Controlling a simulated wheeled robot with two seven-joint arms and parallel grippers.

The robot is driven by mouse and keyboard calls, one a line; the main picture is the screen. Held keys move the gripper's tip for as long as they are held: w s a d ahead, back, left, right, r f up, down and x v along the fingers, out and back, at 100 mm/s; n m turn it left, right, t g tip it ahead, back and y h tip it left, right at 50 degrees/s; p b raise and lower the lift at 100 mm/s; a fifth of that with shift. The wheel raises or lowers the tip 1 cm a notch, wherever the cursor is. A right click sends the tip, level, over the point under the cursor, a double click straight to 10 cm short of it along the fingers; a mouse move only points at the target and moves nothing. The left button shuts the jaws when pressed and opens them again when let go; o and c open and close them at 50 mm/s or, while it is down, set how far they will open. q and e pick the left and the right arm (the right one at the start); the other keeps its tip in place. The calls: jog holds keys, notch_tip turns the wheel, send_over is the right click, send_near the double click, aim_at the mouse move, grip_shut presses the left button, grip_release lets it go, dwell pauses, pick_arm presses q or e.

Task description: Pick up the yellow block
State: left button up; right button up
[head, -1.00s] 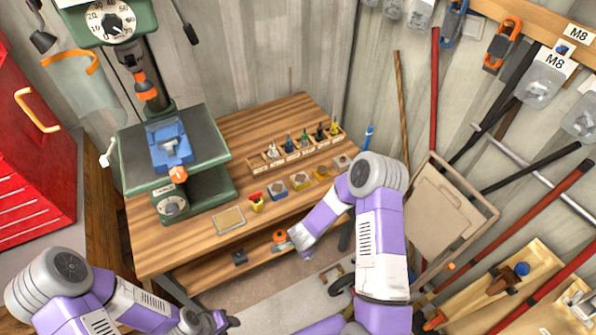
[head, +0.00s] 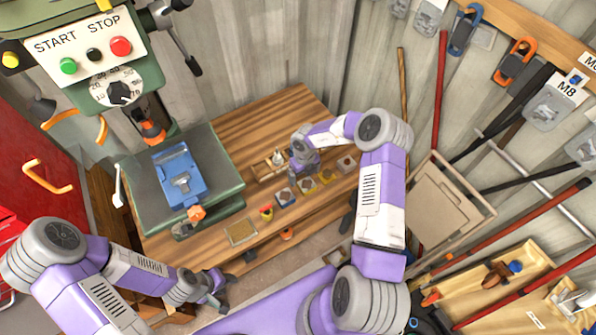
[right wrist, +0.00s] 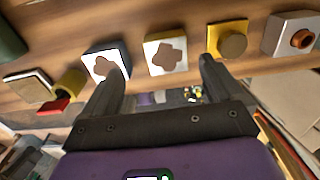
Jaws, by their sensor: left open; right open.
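Two yellow blocks stand in the row along the table's front. One yellow block (head: 308,187) has a pale top with a brown cross-like shape, clear in the right wrist view (right wrist: 166,54). The other yellow block (head: 326,177) has a round yellow knob, seen in the right wrist view (right wrist: 230,39). My right gripper (head: 304,180) is open and empty above the row. In its wrist view the cross-marked block appears between the fingers (right wrist: 160,70), apart from them; the left finger partly covers the blue block. My left gripper (head: 220,292) is open, low in front of the table.
Beside the yellow blocks are a blue block (head: 284,198) on the left and a grey block (head: 346,164) on the right. A red-and-yellow piece (head: 266,212) and a flat tray (head: 240,232) lie further left. The drill press (head: 150,195) stands at the table's left.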

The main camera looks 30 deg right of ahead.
aim_at(307, 184)
jog(key=shift+f, duration=0.6)
jog(key=f, duration=0.4)
jog(key=d+f, duration=0.1)
jog(key=f, duration=0.1)
jog(key=shift+s, duration=0.4)
jog(key=shift+c, duration=0.2)
jog(key=shift+r, duration=0.1)
grip_shut()
